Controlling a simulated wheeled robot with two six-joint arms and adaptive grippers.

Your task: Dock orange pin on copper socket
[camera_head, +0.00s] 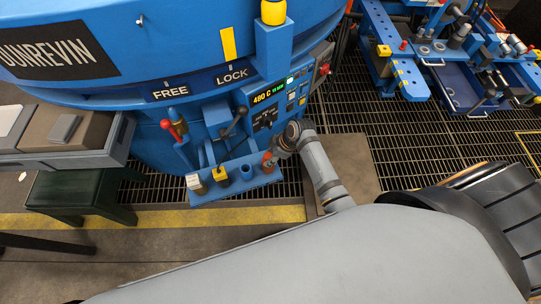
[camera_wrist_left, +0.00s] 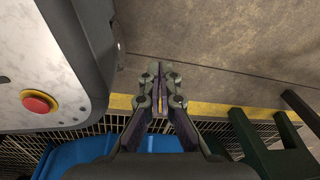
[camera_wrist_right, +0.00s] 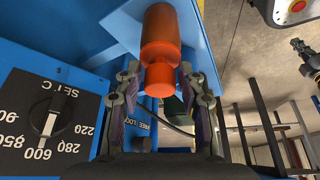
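The orange pin (camera_wrist_right: 160,38) fills the upper middle of the right wrist view, with a wide body, a narrower neck and an end knob. In the head view it looks small and reddish (camera_head: 268,161), at the right end of the blue rack. My right gripper (camera_wrist_right: 160,72) has its fingers on either side of the pin, close to it; I cannot tell whether they touch. In the head view the right gripper (camera_head: 288,138) is beside the pin. I cannot identify the copper socket for certain. My left gripper (camera_wrist_left: 161,72) is shut and empty, above the floor.
The blue rack (camera_head: 233,188) also bears a white-topped piece (camera_head: 195,183) and a yellow-topped piece (camera_head: 220,174). Behind it are the furnace's levers (camera_head: 236,120) and control panel (camera_head: 266,97). A blue workbench (camera_head: 400,60) stands at top right. A dark green stool (camera_head: 75,195) is at left.

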